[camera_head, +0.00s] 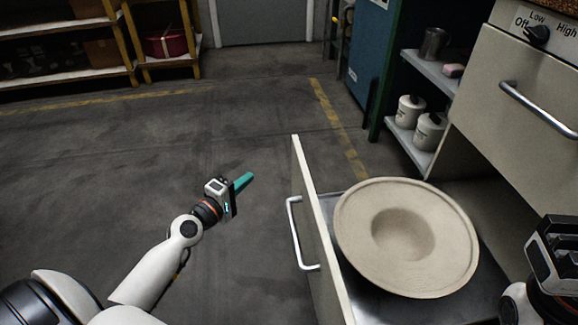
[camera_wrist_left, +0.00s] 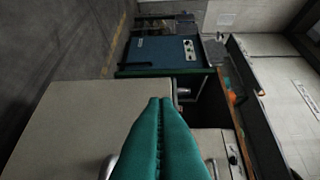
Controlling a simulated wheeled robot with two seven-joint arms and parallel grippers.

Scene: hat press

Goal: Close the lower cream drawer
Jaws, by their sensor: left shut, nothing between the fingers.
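The lower cream drawer (camera_head: 322,250) is pulled open, its front panel standing out from the cabinet with a silver bar handle (camera_head: 296,235) on the outside. A beige felt hat (camera_head: 350,225) lies in it, brim spread wide. My left gripper (camera_head: 248,178) is shut and empty, over the floor left of the drawer front and apart from it in the head view. In the left wrist view its teal fingers (camera_wrist_left: 160,102) are together, with a cream panel (camera_wrist_left: 80,125), likely the drawer front, beyond them. My right gripper (camera_head: 552,250) is partly in view at the right edge; its fingertips are hidden.
The upper cream front (camera_head: 515,120) with its handle is shut above, under a dial panel (camera_head: 550,28). Shelves with white canisters (camera_head: 410,112) and a metal mug (camera_head: 434,45) stand behind. Yellow-framed shelving (camera_head: 130,45) is far left. The floor left of the drawer is clear.

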